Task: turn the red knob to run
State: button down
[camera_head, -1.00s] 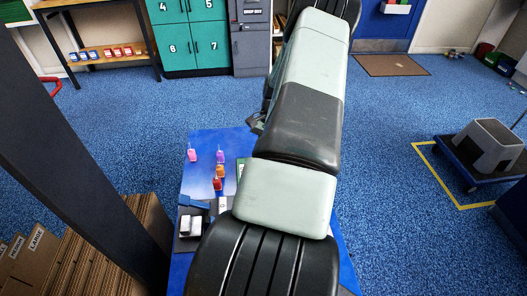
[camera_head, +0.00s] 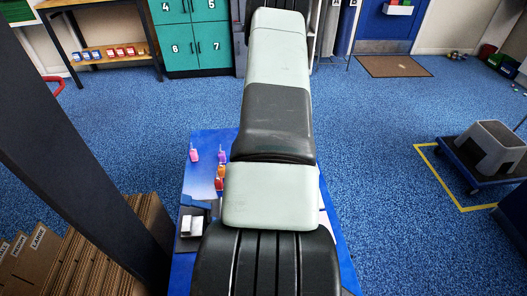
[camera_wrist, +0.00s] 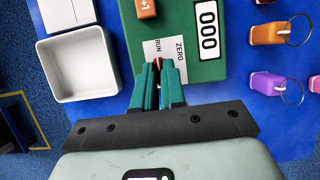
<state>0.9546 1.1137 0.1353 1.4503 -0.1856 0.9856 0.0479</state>
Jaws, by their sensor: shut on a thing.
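In the wrist view a green panel (camera_wrist: 205,70) carries a white label (camera_wrist: 166,47) reading RUN and ZERO, a counter (camera_wrist: 209,30) showing 000, and an orange +1 button (camera_wrist: 146,8). My gripper (camera_wrist: 160,66) has its teal fingers shut on the red knob (camera_wrist: 158,62) at the label's lower edge. Only a red sliver of the knob shows between the fingertips, so which word it points to cannot be told. In the head view my arm hides the gripper, the knob and the panel.
A white open tray (camera_wrist: 109,69) lies left of the panel on the blue table (camera_head: 205,150). To the right lie key tags with rings, including an orange one (camera_wrist: 265,33) and a purple one (camera_wrist: 263,84). Cartons (camera_head: 100,255) stand left of the table.

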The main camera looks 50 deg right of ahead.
jog(key=shift+d, duration=0.1)
dwell(0.3)
jog(key=c, duration=1.2)
grip_release()
jog(key=v, duration=1.1)
jog(key=shift+f, duration=0.1)
